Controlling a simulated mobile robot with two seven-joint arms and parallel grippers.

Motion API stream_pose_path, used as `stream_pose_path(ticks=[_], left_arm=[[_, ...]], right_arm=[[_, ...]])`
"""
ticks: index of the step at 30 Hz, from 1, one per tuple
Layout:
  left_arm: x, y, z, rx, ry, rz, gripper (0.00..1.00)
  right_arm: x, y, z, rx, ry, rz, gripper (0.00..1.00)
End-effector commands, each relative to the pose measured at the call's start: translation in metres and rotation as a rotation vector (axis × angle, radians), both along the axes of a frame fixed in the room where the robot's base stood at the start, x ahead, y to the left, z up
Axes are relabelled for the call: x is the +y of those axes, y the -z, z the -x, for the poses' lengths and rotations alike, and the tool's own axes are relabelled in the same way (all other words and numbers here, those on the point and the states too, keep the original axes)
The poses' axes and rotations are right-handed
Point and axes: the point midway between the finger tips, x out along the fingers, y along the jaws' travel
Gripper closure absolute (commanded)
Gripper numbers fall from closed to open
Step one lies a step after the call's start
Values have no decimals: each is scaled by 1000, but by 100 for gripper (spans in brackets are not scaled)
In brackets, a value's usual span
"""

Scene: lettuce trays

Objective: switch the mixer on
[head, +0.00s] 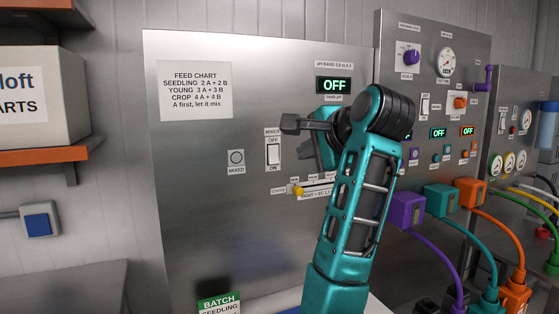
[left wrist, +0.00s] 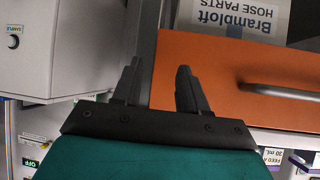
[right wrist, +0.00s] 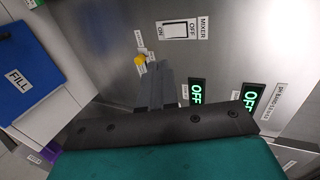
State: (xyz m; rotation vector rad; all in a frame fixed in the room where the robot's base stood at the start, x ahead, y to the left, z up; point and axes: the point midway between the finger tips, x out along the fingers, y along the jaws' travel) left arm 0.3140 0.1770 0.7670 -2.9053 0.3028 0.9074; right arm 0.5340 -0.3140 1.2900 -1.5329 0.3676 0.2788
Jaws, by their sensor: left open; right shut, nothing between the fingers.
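The mixer switch (head: 273,154) is a white rocker on the steel panel, with MIXER and OFF above it and ON below. It also shows in the right wrist view (right wrist: 178,31), just beyond the fingertips and apart from them in the picture. I cannot tell which way the rocker is tipped. My right gripper (head: 290,124) is shut and empty, in front of the panel just above and right of the switch; its closed fingers show in the right wrist view (right wrist: 154,82). My left gripper (left wrist: 158,76) is open and empty, away from the panel and outside the head view.
A round MIXED indicator (head: 236,157) sits left of the switch. A slider with a yellow knob (head: 298,191) lies below right. A green OFF display (head: 334,85) is above. Coloured plugs and cables crowd the right. An orange shelf (head: 45,156) with a box stands left.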

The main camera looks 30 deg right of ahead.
Motion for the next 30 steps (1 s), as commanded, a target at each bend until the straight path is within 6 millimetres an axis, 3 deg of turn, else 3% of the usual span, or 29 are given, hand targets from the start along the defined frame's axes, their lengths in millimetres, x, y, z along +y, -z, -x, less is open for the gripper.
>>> stream_pose_path(ticks=[5, 18, 24, 30], left_arm=[[0, -1, 0, 1, 0, 0, 57], [0, -7, 0, 0, 0, 0, 57], [0, -10, 0, 0, 0, 0, 57], [0, -11, -1, -2, 0, 0, 57]], right_arm=[[-1, 10, -20, 7, -2, 1, 100], [-6, 41, -101, 4, -2, 1, 100], [-7, 43, -122, 1, -1, 2, 100], [-8, 45, -129, 1, 1, 1, 100]])
